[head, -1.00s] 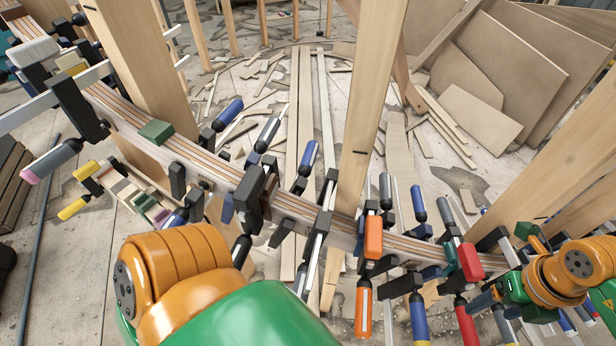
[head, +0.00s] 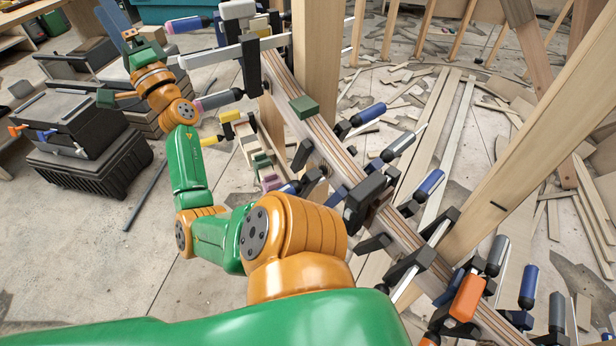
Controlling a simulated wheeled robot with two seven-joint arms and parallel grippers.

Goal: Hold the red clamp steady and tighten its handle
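No red clamp shows in the head view now. The curved laminated wooden stringer (head: 330,142) runs from the upper middle to the lower right, with several clamps on it. An orange-handled clamp (head: 467,298) sits on its lower right part. My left arm reaches across the bottom and bends up to the left. My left gripper (head: 116,68) is at the upper left, its green-tipped fingers apart and nothing seen between them. It is well to the left of the stringer. My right gripper is out of view.
Black toolboxes (head: 92,172) stand on the floor at the left, behind my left gripper. Wooden posts (head: 318,50) rise beside the stringer. Loose boards (head: 425,150) lie on the floor at the right. Bare concrete (head: 110,265) shows at the lower left.

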